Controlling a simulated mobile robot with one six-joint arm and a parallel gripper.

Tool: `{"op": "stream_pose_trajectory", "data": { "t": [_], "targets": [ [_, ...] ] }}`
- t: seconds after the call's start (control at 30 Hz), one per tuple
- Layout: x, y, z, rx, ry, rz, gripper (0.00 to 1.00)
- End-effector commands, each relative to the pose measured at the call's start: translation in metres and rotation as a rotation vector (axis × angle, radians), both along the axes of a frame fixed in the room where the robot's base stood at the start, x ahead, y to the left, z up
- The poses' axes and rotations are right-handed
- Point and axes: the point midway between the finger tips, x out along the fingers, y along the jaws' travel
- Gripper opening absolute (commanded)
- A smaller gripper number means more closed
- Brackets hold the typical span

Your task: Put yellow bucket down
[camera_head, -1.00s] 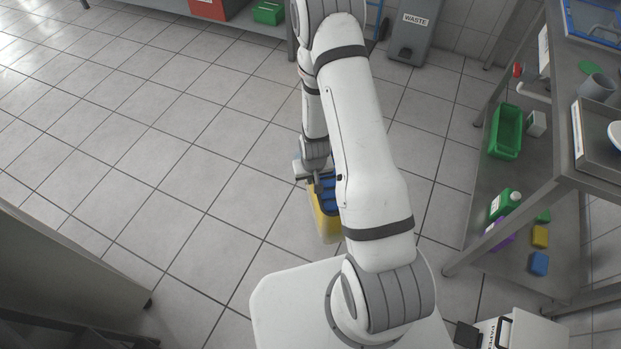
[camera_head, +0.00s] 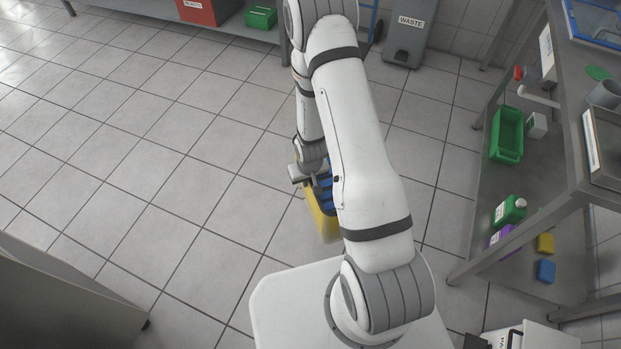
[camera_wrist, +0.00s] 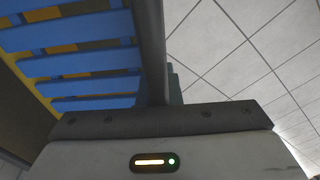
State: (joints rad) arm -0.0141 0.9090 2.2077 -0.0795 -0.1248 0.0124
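The yellow bucket (camera_head: 322,224) hangs at my gripper, partly hidden behind my arm in the head view. A blue slatted insert (camera_head: 325,195) sits in its top. My gripper (camera_head: 309,178) is at the bucket's upper rim and appears shut on it. In the wrist view, the blue slats (camera_wrist: 95,58) and a strip of the yellow bucket (camera_wrist: 28,78) lie left of a dark finger. The bucket's base is partly hidden, and its height above the floor is hard to tell.
Tiled floor (camera_head: 170,190) is clear to the left and ahead. A metal rack (camera_head: 545,205) with a green crate (camera_head: 507,135) and bottles stands at right. A waste bin (camera_head: 409,32) stands at the back. A grey cabinet (camera_head: 65,300) is at lower left.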

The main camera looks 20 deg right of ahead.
Motion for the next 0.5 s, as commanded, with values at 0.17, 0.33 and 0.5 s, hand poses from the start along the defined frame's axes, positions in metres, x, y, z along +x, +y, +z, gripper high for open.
{"op": "stream_pose_trajectory", "data": {
  "t": [0.17, 0.33, 0.5],
  "targets": [
    [-0.004, 0.012, -0.046, 0.000, 0.000, 0.203, 0.00],
    [-0.009, 0.025, -0.088, 0.000, 0.002, 0.440, 0.00],
    [-0.016, 0.038, -0.129, -0.001, 0.002, 0.682, 0.00]
  ]
}}
